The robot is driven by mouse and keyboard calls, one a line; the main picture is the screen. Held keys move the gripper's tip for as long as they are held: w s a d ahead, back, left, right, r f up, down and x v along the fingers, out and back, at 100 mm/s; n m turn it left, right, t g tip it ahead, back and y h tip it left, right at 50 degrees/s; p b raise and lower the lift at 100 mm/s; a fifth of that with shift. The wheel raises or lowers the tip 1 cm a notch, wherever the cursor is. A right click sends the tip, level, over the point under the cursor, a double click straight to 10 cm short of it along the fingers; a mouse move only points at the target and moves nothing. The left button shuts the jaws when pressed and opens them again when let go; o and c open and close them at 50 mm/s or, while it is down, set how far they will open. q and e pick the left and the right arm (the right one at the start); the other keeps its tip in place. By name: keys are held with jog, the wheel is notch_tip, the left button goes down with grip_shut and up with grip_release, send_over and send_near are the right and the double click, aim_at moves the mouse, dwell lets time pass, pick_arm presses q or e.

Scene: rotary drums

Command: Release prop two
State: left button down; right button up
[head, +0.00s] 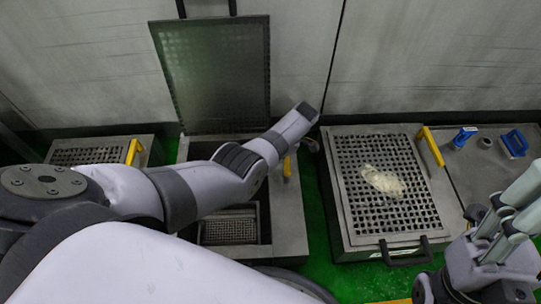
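Three yellow props show. One stands by the left box (134,151), one by the middle box (287,166), and one at the top right of the right box (431,147). I cannot tell from markings which is number two. The middle box's mesh lid (215,75) stands raised against the wall. My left arm reaches across the middle box, its wrist above the middle prop. Only a small grey part, perhaps of my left gripper (310,144), shows below the wrist, beside that prop; its fingers are hidden. My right gripper (510,215) is at the lower right, away from the props; its finger gap is unclear.
The right box (345,215) has a closed mesh lid with a pale heap (383,181) on it and a black handle (405,251) in front. A blue-handled tool (514,143) and a blue item (464,136) lie on the grey surface farther right. Green floor (318,230) shows between the boxes.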

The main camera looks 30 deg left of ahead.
pick_arm(q)
jog(key=shift+w+d, duration=0.1)
jog(key=shift+d, duration=0.3)
jog(key=shift+d, duration=0.1)
jog(key=shift+r, duration=0.1)
